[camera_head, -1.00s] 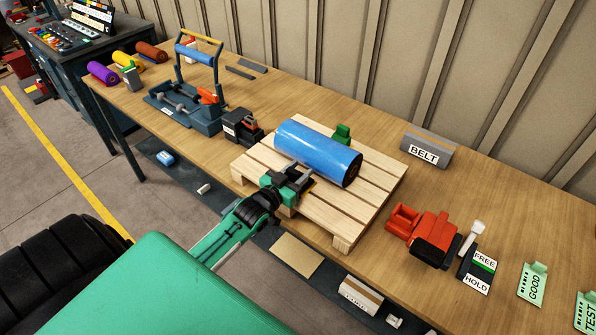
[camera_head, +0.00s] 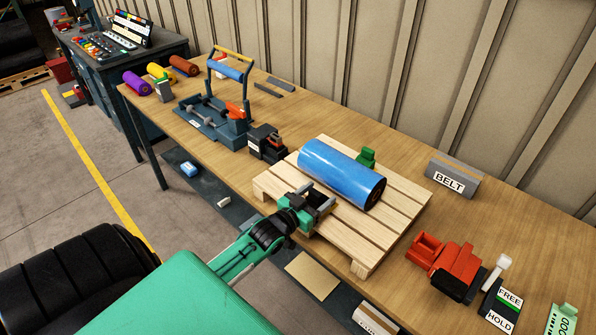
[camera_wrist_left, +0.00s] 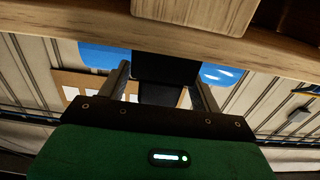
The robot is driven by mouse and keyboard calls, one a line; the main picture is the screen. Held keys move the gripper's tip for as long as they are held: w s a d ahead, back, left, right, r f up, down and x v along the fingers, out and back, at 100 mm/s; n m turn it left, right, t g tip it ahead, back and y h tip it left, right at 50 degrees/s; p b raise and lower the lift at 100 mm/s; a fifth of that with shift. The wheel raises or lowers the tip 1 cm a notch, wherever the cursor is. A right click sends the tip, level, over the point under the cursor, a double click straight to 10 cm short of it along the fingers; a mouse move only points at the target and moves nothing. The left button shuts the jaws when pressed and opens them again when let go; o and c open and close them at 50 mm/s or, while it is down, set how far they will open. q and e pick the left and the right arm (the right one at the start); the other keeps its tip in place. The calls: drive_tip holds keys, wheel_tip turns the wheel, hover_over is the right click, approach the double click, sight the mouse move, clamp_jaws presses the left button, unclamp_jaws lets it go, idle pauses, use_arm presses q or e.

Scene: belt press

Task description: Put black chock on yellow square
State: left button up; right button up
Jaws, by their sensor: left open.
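A black block, apparently the black chock (camera_wrist_left: 165,70), shows between the spread fingers of my left gripper (camera_wrist_left: 160,78) in the wrist view. In the head view my left gripper (camera_head: 318,197) is open at the front edge of the wooden pallet (camera_head: 400,222), close in front of the blue roll (camera_head: 340,172). The fingers stand on either side of the dark block; I cannot tell whether they touch it. The gripper hides much of that spot. I cannot make out a yellow square in the current frames. My right gripper is out of view.
A green chock (camera_head: 366,158) stands behind the roll. A black and red device (camera_head: 267,143) is left of the pallet. A red machine (camera_head: 450,268) and a FREE/HOLD sign (camera_head: 503,307) stand to the right. The BELT sign (camera_head: 453,178) is at the back.

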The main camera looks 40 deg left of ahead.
use_arm(q)
drive_tip(key=s+a+b, duration=0.1)
drive_tip(key=s+b, duration=0.2)
drive_tip(key=s, duration=0.9)
drive_tip(key=shift+s, duration=0.25)
